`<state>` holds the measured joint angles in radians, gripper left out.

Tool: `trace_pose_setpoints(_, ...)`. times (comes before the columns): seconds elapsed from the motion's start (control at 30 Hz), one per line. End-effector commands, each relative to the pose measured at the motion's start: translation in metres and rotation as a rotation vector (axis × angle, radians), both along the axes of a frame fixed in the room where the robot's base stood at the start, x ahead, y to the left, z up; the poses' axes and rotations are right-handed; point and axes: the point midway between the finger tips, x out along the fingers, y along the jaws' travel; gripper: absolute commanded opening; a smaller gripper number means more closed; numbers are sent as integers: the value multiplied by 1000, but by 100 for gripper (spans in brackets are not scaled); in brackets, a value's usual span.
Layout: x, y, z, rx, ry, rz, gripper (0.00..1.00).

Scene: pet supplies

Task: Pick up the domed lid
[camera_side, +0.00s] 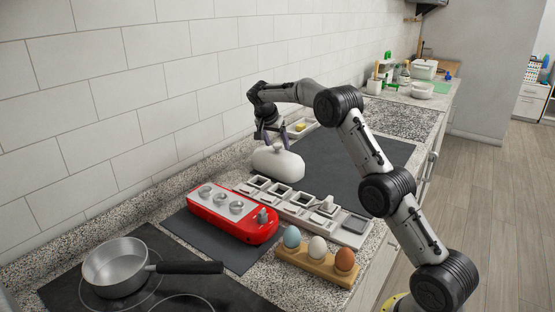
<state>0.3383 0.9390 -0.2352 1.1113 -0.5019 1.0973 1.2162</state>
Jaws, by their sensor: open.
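The domed lid (278,164) is white, smooth and rounded. It sits near the middle of the counter, behind a row of pale square trays. My gripper (271,140) points down right at the top of the lid, with its dark fingers apart. The fingers overlap the lid's top in this view. I cannot tell whether they touch it or stand around its knob. What lies under the lid is hidden.
A red appliance with silver knobs (233,210) and the pale tray row (304,211) stand in front of the lid. A wooden holder (317,266) carries three eggs. A pan (118,268) sits front left. A small tray with a yellow item (300,126) is behind. Dark mat right of the lid is clear.

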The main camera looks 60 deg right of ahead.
Motion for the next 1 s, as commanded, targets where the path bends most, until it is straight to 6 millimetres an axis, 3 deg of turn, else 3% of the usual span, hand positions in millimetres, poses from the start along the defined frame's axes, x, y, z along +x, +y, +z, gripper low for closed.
trace_pose_setpoints(0.27, 0, -2, -4, 0, 0, -1, 73)
trace_pose_setpoints(0.7, 0, -2, -4, 0, 0, -1, 0)
trace_pose_setpoints(1.0, 0, -2, -3, 0, 0, -1, 0)
